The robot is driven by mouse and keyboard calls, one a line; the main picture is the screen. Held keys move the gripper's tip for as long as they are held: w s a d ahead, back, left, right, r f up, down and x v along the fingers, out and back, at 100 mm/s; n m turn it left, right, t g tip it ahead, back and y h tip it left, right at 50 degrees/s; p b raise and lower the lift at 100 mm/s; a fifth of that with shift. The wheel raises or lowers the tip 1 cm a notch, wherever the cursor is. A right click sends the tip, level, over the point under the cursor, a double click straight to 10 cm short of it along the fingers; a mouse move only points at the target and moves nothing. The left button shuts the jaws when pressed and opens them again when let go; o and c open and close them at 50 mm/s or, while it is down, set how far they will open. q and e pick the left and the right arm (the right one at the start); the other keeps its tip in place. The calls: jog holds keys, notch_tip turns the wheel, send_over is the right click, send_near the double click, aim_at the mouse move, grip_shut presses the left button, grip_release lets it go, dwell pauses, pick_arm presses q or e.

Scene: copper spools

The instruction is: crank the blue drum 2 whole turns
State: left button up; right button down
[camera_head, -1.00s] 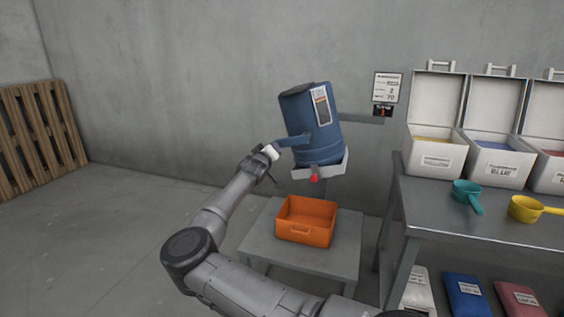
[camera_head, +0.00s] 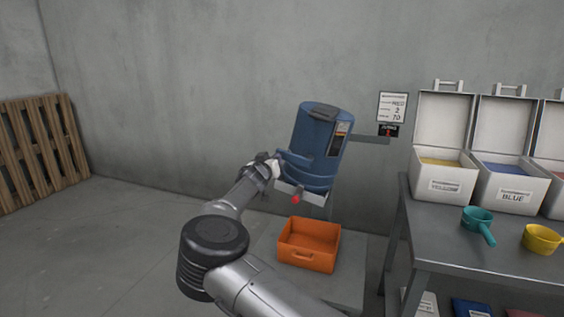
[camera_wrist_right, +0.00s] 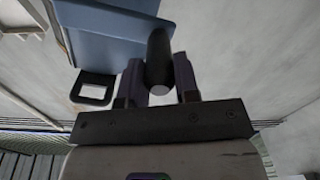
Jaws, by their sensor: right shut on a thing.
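The blue drum (camera_head: 318,150) hangs on a grey bracket in front of the wall, with its top leaning to the right in the head view. My right gripper (camera_head: 274,165) is at the drum's lower left side. In the right wrist view my right gripper (camera_wrist_right: 160,85) is shut on the dark crank handle (camera_wrist_right: 158,52), which lies between its two fingers. The blue drum (camera_wrist_right: 110,28) fills the top left there. A red knob (camera_head: 295,199) shows under the drum. A small black counter (camera_head: 388,131) hangs on the wall; its digit is too small to read. My left gripper is not in view.
An orange bin (camera_head: 309,243) stands on a low grey table below the drum. A grey bench (camera_head: 480,245) at right holds open white boxes, a teal scoop (camera_head: 478,221) and a yellow scoop (camera_head: 541,238). A wooden pallet (camera_head: 40,152) leans at far left.

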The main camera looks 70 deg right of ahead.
jog(key=shift+f, duration=0.1)
jog(key=c, duration=0.8)
grip_release()
jog(key=shift+s, duration=0.1)
jog(key=shift+c, duration=0.2)
jog(key=shift+a, duration=0.35)
jog(key=a+p, duration=0.4)
jog(key=a, duration=0.9)
jog(key=shift+s, duration=0.45)
